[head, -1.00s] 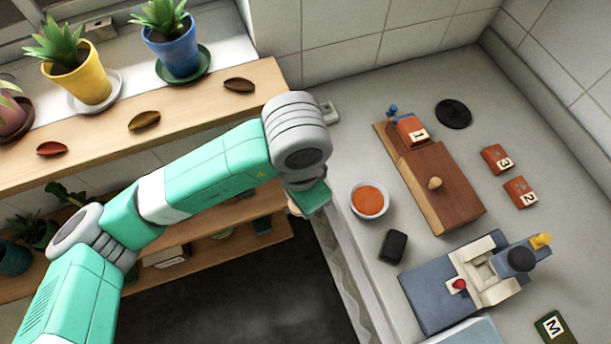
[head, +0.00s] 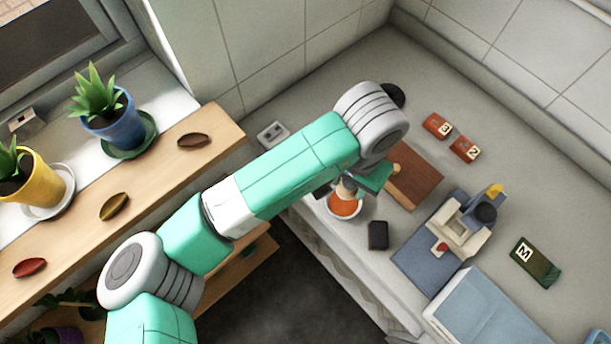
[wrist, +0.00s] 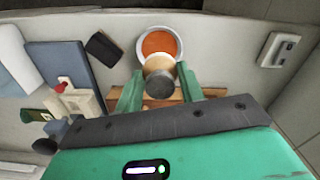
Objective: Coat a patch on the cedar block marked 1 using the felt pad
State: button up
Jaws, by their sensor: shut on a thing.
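My gripper (wrist: 158,88) is shut on a round, tan piece with a dark grey end, seemingly the felt pad (wrist: 159,66). The pad also shows in the head view (head: 346,188), over the white bowl of orange paint (head: 343,207). In the wrist view the pad overlaps the near rim of the bowl (wrist: 142,40). I cannot tell whether it touches the paint. The cedar block marked 1 is hidden behind my arm in the head view and is not seen in the wrist view. The brown wooden board (head: 416,182) is partly covered by my arm.
Red blocks marked 3 (head: 437,126) and 2 (head: 465,149) lie beyond the board. A black block (head: 378,236) sits beside the bowl. A blue-grey fixture (head: 450,232) and a green block marked M (head: 535,262) stand to the right.

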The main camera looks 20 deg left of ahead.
aim_at(343, 202)
jog(key=shift+d+f+b, duration=0.1)
jog(key=shift+f+b, duration=0.3)
notch_tip(343, 202, down, 6)
jog(key=b, duration=0.5)
jog(key=shift+r+b, duration=0.25)
jog(key=shift+b, duration=0.1)
jog(key=shift+r, duration=0.1)
jog(key=shift+f, duration=0.65)
dwell(1.7)
notch_tip(343, 202, up, 7)
jog(key=p, duration=0.7)
jog(key=shift+r+p, duration=0.2)
jog(key=shift+p, duration=0.15)
jog(key=shift+f, duration=0.1)
